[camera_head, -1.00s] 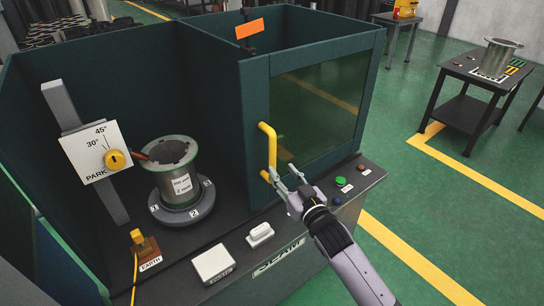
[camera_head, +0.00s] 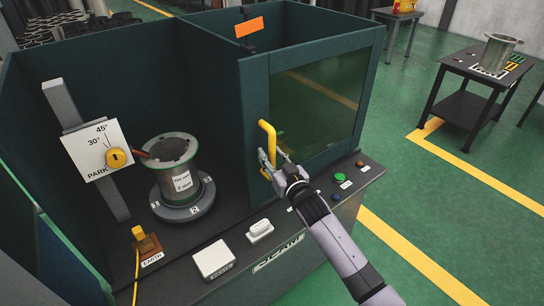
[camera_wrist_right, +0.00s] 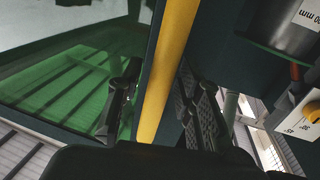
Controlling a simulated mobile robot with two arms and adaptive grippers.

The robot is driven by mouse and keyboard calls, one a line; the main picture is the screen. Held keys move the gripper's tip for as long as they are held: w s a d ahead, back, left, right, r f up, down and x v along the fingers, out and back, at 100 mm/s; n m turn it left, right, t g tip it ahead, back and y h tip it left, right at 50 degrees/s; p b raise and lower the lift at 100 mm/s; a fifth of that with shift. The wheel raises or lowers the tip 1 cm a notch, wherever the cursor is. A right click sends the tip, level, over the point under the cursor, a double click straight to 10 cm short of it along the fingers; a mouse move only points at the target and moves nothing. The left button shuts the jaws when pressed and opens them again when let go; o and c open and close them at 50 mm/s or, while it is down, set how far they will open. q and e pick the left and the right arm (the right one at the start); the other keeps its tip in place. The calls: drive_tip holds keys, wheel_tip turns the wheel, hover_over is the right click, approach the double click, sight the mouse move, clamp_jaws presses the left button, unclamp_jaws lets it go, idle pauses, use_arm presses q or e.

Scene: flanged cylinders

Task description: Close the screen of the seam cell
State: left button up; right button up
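The seam cell is a dark green booth with its label (camera_head: 278,254) on the front ledge. Its screen, a tinted pane (camera_head: 318,105) in a green frame, stands in front of the right-hand bay. The left-hand bay, with a flanged cylinder (camera_head: 180,190) on a turntable (camera_head: 182,211), is uncovered. A yellow upright handle (camera_head: 267,135) is at the screen's left edge. My right gripper (camera_head: 270,161) is at the handle's lower part. In the right wrist view the yellow handle (camera_wrist_right: 168,65) runs between its parted fingers, with a narrow gap on the left. My left gripper is out of view.
The front ledge carries a white box (camera_head: 213,259), a small white block (camera_head: 260,230) and a green button (camera_head: 340,177). A dial plate (camera_head: 103,149) stands at left, near an earth clamp (camera_head: 144,240). A dark table (camera_head: 468,105) is at right; green floor lies between.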

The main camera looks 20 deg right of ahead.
clamp_jaws()
idle(0.6)
